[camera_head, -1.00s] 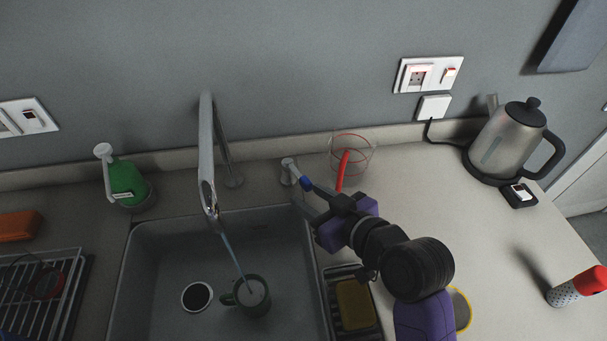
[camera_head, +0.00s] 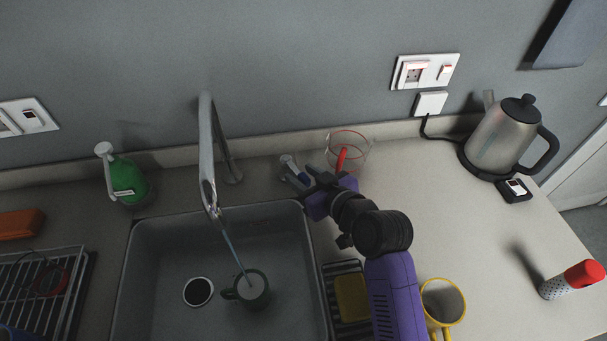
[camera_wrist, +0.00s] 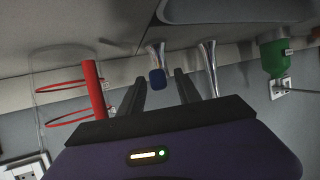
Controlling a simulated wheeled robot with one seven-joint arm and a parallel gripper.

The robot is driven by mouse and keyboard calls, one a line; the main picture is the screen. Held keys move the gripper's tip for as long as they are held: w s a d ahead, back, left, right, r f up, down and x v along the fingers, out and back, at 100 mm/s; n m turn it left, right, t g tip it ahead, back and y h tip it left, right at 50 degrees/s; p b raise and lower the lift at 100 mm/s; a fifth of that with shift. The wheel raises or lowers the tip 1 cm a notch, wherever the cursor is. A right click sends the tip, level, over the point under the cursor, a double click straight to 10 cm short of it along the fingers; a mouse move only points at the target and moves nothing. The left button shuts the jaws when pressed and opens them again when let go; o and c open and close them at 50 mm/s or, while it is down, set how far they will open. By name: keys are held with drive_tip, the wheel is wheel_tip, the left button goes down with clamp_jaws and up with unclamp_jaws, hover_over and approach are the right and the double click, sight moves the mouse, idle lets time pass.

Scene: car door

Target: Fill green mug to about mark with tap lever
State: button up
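The dark green mug (camera_head: 257,299) stands in the sink under the tap (camera_head: 207,150). A thin stream of water runs from the spout into it. Pale contents show inside, but I cannot read a mark or the exact level. The tap lever (camera_head: 288,161), a metal post with a blue tip, stands on the counter right of the spout. In the wrist view the blue tip (camera_wrist: 158,80) lies between my gripper's spread fingers, with gaps on both sides. My gripper (camera_head: 304,183) is open at the lever, partly covering it in the head view.
A clear red-rimmed container (camera_head: 361,160) with a red object stands close right of my gripper. A yellow mug (camera_head: 443,301), a kettle (camera_head: 501,140) and a red-topped shaker (camera_head: 570,281) are farther right. A sponge (camera_head: 351,297) lies beside the sink (camera_head: 165,235). A green bottle (camera_head: 125,181) stands left.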

drive_tip(key=shift+c, duration=0.4)
clamp_jaws()
idle(0.9)
